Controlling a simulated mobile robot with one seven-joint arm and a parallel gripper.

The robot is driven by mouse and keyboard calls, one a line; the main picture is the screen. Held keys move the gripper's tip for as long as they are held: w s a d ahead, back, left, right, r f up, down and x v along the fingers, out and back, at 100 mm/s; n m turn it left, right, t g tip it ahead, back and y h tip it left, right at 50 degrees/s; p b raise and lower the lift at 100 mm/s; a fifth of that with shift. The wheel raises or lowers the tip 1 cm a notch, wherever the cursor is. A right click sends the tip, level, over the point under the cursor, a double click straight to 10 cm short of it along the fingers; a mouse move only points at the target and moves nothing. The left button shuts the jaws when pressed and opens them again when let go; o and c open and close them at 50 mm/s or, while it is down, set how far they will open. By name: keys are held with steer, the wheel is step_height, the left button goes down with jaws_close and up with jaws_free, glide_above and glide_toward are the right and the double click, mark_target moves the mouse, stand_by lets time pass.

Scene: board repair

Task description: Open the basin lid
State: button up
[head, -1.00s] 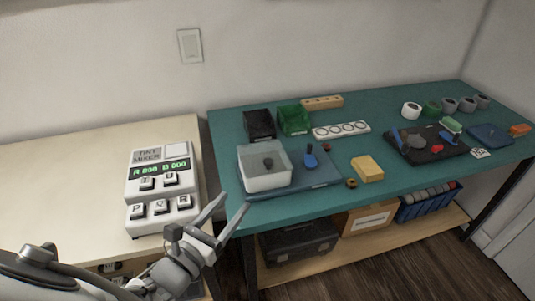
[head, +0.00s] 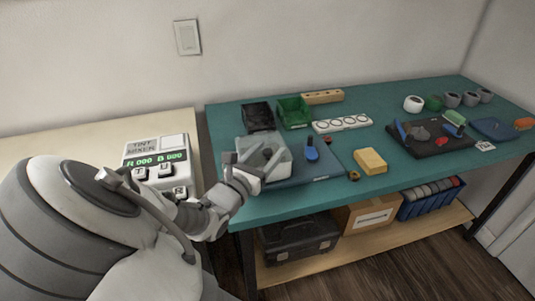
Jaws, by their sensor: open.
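The basin (head: 270,180) is a white, box-shaped tub on a blue mat at the left end of the teal table. Its pale lid (head: 280,163) appears to cover the top, with a dark round knob seen on it a second ago. My gripper (head: 250,157) is open, its two fingers over the left part of the lid. The fingers and wrist hide the basin's left front side and most of the knob. I cannot tell whether the fingers touch the lid or knob.
On the blue mat (head: 325,172), a blue-handled tool (head: 311,149) stands right of the basin. A black bin (head: 258,117) and green bin (head: 294,112) stand behind. A yellow sponge (head: 370,160) lies farther right. The tint mixer (head: 150,152) is on the left table, partly behind my arm.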

steer(key=shift+c, duration=0.2)
jaws_close()
stand_by(1.3)
